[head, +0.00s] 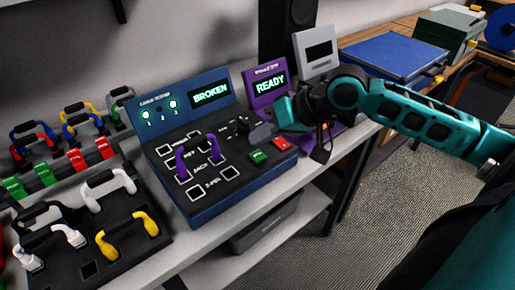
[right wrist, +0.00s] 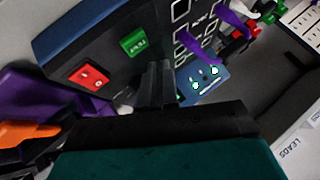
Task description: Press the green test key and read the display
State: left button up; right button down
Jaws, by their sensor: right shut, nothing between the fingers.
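The blue cable tester (head: 215,195) stands on the bench, and its lit display (head: 210,94) reads BROKEN. Several small lights beside the display are lit green. A purple cable (head: 198,150) is plugged into its sockets. The green test key (head: 258,157) is near the front right of its panel; it also shows in the right wrist view (right wrist: 133,42). My right gripper (head: 262,132) is shut and empty, above the panel close to the green key. In the right wrist view its fingertips (right wrist: 158,82) are apart from the key in the picture. My left gripper is not in view.
A red key (head: 280,143) lies next to the green one. A purple tester (head: 266,84) reading READY stands behind my right gripper. Racks of coloured cables (head: 103,190) fill the bench at left. A blue case (head: 385,55) lies at the back right.

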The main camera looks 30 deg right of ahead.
aim_at(262, 155)
notch_tip(262, 155, up, 3)
jog(key=shift+f+p, duration=0.1)
jog(key=shift+p, duration=1.1)
jog(key=shift+r+p, duration=0.45)
jog(key=shift+r, duration=0.1)
jog(key=shift+f, duration=0.1)
